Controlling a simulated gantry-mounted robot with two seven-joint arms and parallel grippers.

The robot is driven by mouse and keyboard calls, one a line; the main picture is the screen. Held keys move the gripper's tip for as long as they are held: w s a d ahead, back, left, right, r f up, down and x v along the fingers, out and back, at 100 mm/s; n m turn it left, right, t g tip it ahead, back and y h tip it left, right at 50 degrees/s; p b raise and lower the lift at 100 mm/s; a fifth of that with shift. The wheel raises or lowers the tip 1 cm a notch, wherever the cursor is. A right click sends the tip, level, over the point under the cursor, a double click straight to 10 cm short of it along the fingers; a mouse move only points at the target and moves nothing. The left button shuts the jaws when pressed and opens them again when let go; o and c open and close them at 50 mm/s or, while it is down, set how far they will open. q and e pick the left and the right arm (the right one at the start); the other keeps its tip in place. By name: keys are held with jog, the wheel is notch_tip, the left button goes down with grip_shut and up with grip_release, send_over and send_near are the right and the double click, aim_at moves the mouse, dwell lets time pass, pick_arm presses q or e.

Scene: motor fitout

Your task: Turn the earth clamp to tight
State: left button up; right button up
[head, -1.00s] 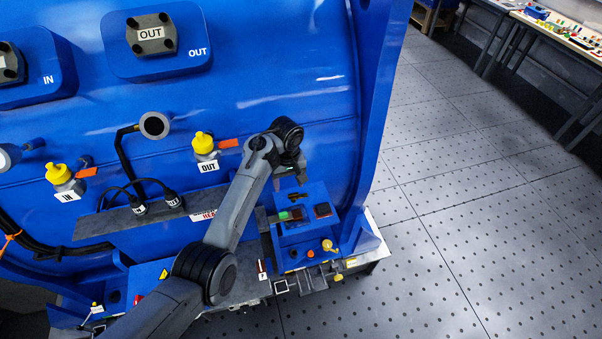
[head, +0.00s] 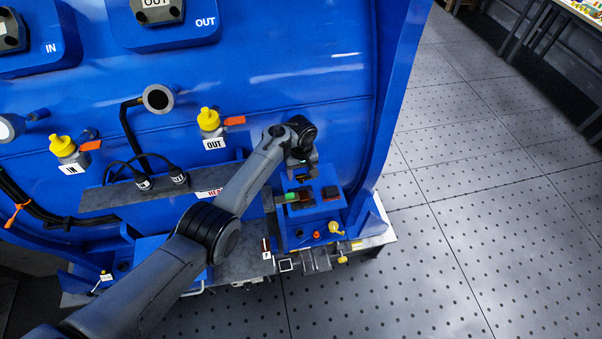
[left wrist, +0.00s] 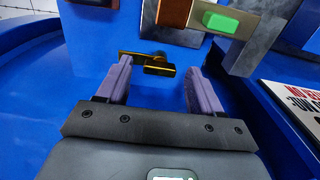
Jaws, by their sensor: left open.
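A brass-coloured lever-like piece (left wrist: 150,64), which looks like the earth clamp, is on a blue surface in the left wrist view. My left gripper (left wrist: 160,68) is open, with one finger on each side of this piece and visible gaps between. I cannot tell how far the fingertips are from the surface. In the head view my left gripper (head: 301,175) is over the upper part of the small blue box (head: 312,218) and largely hides the piece. My right gripper is not in view.
A yellow piece (head: 335,228) is lower on the box. The big blue housing (head: 280,100) rises behind. Open floor (head: 480,230) is to the right.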

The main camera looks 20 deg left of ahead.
pick_arm(q)
jog(key=shift+f, duration=0.35)
jog(key=c, duration=1.1)
jog(key=shift+o, duration=0.2)
